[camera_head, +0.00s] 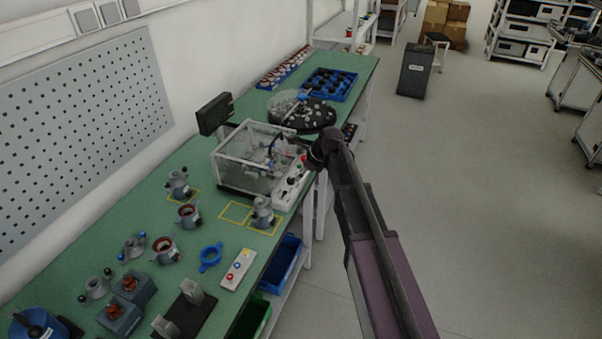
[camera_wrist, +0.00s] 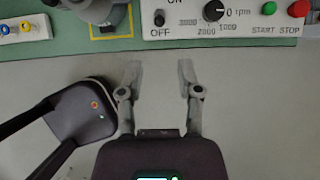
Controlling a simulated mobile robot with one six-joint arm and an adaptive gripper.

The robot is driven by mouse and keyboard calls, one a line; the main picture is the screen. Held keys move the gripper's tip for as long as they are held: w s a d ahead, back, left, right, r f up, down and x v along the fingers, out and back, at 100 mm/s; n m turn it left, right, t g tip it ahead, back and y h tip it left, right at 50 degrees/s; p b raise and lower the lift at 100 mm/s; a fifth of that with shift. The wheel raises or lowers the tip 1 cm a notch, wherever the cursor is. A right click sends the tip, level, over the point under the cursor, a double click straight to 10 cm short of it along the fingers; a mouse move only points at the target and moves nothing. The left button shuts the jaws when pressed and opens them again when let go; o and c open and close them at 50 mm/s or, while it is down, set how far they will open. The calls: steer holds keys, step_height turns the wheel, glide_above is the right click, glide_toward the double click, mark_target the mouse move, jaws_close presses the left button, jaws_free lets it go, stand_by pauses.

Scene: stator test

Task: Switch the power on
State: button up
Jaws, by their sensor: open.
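The white control panel (camera_wrist: 240,28) is at the top of the wrist view, on the table's front edge. It has a small black power switch (camera_wrist: 159,18) with OFF below it and ON cut off at the top edge. To its right are a black rpm knob (camera_wrist: 213,11), a green START button (camera_wrist: 268,8) and a red STOP button (camera_wrist: 299,8). In the head view the panel (camera_head: 291,186) is in front of a clear-walled box (camera_head: 240,160). My gripper (camera_wrist: 160,70) is open and empty, its fingertips just short of the panel. The switch's position is unclear.
The green table (camera_head: 130,215) holds several stators left of the box, including one (camera_head: 262,211) close by the panel. A second panel with coloured buttons (camera_head: 238,268) lies nearer. A black round tray (camera_head: 312,118) stands beyond the box. The floor (camera_head: 480,210) to the right is clear.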

steer(key=shift+f, duration=0.15)
steer(key=b, duration=0.5)
glide_above(286, 191)
steer(key=d, duration=0.3)
steer(key=shift+s+a+f, duration=0.1)
steer(key=shift+s+f, duration=0.15)
steer(key=shift+f, duration=1)
steer(key=shift+s+f, duration=0.2)
steer(key=shift+f, duration=1)
steer(key=shift+a+f+b, duration=0.1)
steer(key=shift+f+b, duration=0.1)
steer(key=shift+b, duration=0.15)
steer(key=shift+b+x, duration=2.15)
steer(key=shift+x, duration=0.4)
steer(key=c, duration=0.5)
